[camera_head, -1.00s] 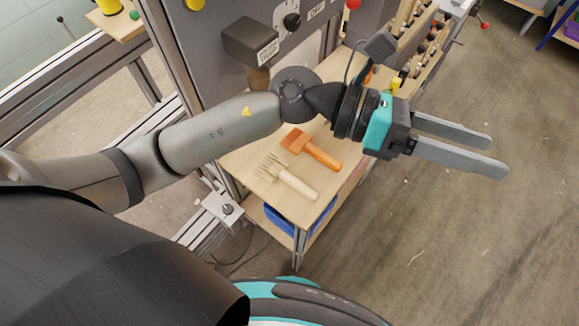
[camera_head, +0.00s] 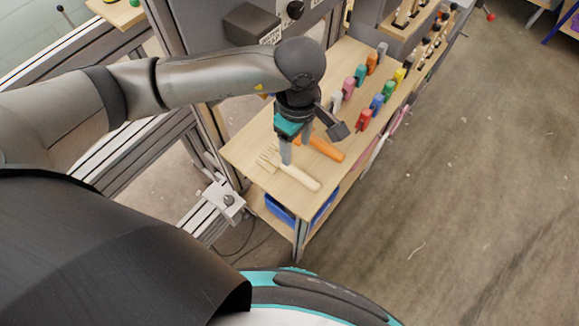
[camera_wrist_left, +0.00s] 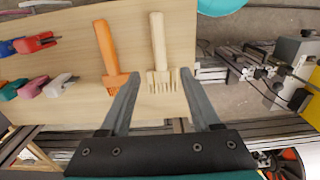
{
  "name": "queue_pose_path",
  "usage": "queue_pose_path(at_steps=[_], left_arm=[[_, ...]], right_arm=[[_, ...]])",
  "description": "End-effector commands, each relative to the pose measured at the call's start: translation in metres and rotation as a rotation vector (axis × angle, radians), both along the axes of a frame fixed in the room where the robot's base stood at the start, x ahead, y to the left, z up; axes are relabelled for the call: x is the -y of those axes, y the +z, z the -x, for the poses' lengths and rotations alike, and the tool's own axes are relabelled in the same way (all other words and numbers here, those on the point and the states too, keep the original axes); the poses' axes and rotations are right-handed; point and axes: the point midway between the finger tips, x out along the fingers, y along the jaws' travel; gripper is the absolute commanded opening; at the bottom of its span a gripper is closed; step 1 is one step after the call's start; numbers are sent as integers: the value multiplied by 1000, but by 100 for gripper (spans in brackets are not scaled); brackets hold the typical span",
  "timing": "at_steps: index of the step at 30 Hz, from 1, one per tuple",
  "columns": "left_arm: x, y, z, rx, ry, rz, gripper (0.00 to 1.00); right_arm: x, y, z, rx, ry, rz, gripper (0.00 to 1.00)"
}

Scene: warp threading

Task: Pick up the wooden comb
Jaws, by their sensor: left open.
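The pale wooden comb (camera_head: 300,178) lies flat on the wooden bench top, its tines toward the left and its handle toward the front edge. In the left wrist view the comb (camera_wrist_left: 158,55) shows between the two fingers, handle pointing away and tines toward the gripper. My left gripper (camera_head: 286,155) points down over the comb's tined end, and it hides part of it. The left wrist view shows the gripper (camera_wrist_left: 160,75) open with nothing held. I cannot tell the exact height above the comb. My right gripper is not in view.
An orange comb (camera_head: 325,149) lies close beside the wooden one, partly hidden by my left gripper. Several coloured clamp-like tools (camera_head: 362,121) stand along the far right of the bench top (camera_head: 245,147). A blue bin (camera_head: 279,213) sits on the shelf below.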

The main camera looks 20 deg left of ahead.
Motion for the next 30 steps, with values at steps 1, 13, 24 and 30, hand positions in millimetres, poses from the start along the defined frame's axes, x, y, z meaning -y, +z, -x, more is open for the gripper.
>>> queue_pose_path(at_steps=[1, 13, 24, 30], left_arm=[[0, -13, 1, -4, 2, 1, 64], [2, -54, 1, -2, 1, 3, 64], [5, -99, 2, -1, 1, 5, 64], [5, -99, 1, 0, 0, 5, 64]], right_arm=[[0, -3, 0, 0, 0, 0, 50], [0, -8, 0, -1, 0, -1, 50], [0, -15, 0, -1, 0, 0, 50], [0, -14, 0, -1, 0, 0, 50]])
